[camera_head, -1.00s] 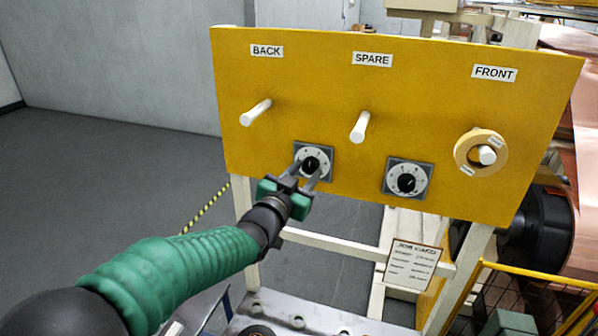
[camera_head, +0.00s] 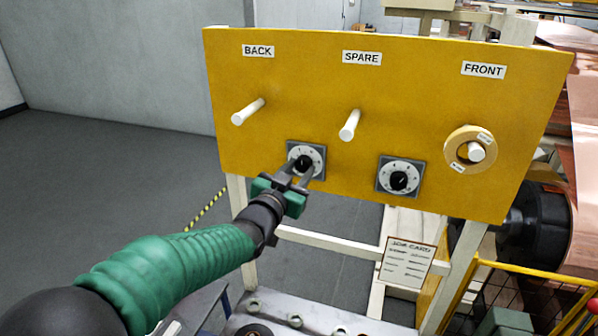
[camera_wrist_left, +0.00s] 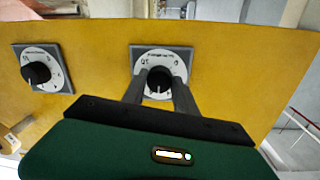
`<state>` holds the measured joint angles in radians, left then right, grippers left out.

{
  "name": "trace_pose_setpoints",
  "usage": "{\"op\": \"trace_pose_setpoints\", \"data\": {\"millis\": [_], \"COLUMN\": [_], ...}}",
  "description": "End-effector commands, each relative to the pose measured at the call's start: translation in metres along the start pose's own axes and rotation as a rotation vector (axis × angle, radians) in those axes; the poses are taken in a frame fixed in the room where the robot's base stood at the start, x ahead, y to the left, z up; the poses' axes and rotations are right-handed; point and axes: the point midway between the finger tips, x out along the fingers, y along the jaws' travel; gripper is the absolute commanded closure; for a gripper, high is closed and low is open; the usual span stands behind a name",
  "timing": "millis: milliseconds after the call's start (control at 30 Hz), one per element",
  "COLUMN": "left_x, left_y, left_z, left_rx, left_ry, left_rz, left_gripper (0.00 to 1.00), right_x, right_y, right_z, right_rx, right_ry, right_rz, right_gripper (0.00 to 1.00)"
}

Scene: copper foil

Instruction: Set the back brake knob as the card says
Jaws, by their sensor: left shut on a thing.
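The back brake knob (camera_head: 304,163) is the left of two black knobs on grey dial plates on the yellow panel (camera_head: 400,105). My left gripper (camera_head: 297,174) has its fingers on either side of this knob and is shut on it. In the left wrist view the knob (camera_wrist_left: 158,81) sits between the two fingertips, with its pale pointer mark toward the bottom of the picture. The other knob (camera_head: 398,181) is to the right, untouched. The job card (camera_head: 407,262) hangs below the panel; its lines are too small to read. My right gripper is not in view.
White pegs stick out under the BACK (camera_head: 257,51) and SPARE (camera_head: 361,58) labels. A tan ring (camera_head: 457,149) hangs on the peg under FRONT. A yellow fence (camera_head: 540,290) and copper foil stand at the right. The floor at left is clear.

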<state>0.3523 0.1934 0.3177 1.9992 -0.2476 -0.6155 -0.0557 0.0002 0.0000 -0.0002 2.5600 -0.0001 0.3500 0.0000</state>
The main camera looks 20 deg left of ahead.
Motion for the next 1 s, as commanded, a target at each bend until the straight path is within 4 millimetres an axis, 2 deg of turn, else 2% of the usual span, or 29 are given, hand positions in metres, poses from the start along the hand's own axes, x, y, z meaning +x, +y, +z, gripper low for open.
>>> {"op": "trace_pose_setpoints", "data": {"millis": [33, 700, 733, 900, 1000], "left_x": [0.0006, 0.0006, 0.0006, 0.0003, -0.0003], "left_y": [0.0010, 0.0001, 0.0001, 0.0005, 0.0008], "left_z": [-0.0066, -0.0071, -0.0071, -0.0050, -0.0041], "left_rx": [0.002, 0.002, 0.002, 0.002, 0.001], "left_ry": [0.015, 0.015, 0.015, 0.011, 0.009], "left_rz": [0.002, 0.000, 0.000, 0.001, 0.001], "left_gripper": [1.00, 1.00, 0.64, 0.44, 0.44], "right_x": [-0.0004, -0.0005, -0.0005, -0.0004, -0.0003], "right_y": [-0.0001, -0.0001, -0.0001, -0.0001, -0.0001], "right_z": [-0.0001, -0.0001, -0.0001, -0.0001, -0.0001], "right_rx": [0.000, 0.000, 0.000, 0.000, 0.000], "right_ry": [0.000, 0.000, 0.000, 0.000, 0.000], "right_rz": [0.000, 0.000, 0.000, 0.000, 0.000], "right_gripper": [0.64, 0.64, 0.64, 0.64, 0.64]}}
